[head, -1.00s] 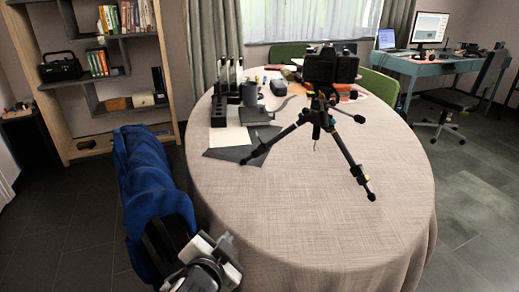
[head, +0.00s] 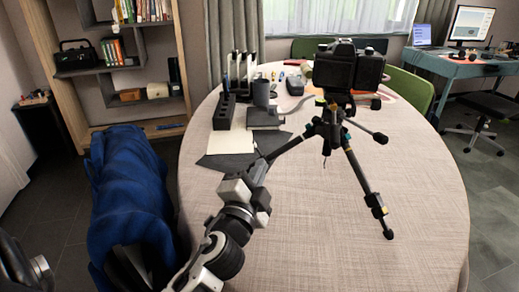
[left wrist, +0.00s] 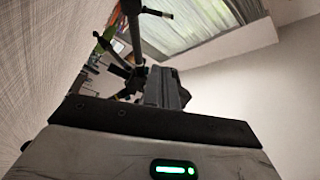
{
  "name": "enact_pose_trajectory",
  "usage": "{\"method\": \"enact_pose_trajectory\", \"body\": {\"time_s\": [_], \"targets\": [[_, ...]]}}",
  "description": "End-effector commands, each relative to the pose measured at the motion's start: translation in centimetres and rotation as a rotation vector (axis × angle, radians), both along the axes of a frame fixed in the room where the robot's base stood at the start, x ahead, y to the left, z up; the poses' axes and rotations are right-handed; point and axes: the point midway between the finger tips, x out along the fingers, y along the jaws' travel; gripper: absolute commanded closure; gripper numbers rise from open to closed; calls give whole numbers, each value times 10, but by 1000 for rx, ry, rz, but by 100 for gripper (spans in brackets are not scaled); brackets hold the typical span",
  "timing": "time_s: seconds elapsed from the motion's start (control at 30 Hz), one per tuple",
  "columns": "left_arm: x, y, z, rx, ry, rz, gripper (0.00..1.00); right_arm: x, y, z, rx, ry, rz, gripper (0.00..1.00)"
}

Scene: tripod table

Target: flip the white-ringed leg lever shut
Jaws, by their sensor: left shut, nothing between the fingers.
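The black tripod (head: 327,128) stands on the round table with a camera (head: 340,68) on top. One leg (head: 290,145) reaches down to the left, and its lower end is hidden behind my left gripper. Another leg (head: 360,180) reaches to the front right, with a dark clamp (head: 376,204) near its foot. I cannot make out a white ring on any lever. My left gripper (head: 260,170) is shut and empty, at the lower end of the left leg; I cannot tell whether it touches. The left wrist view shows the tripod (left wrist: 130,75) beyond the gripper. My right gripper is out of view.
The table (head: 330,245) has free room at the front and right. A grey mat, white paper (head: 231,142), a black rack (head: 224,112) and a dark mug (head: 261,93) lie behind the gripper. A blue-draped thing (head: 135,190) stands left of the table.

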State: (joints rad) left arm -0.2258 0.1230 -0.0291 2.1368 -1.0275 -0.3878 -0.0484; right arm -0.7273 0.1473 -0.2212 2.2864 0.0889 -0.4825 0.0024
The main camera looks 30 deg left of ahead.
Motion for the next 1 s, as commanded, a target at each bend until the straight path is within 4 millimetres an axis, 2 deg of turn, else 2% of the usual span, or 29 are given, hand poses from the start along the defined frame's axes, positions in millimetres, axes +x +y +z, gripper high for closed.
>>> {"method": "enact_pose_trajectory", "body": {"time_s": [0.17, 0.6, 0.8, 1.0], "targets": [[16, 4, 5, 1, -3, -1, 100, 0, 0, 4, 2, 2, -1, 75], [96, 26, 17, -1, -1, 1, 100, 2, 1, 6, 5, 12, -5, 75], [82, 46, 1, -1, 3, 2, 100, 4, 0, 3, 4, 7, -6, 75], [76, 55, -4, -2, 1, 1, 100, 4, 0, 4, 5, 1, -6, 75]]}}
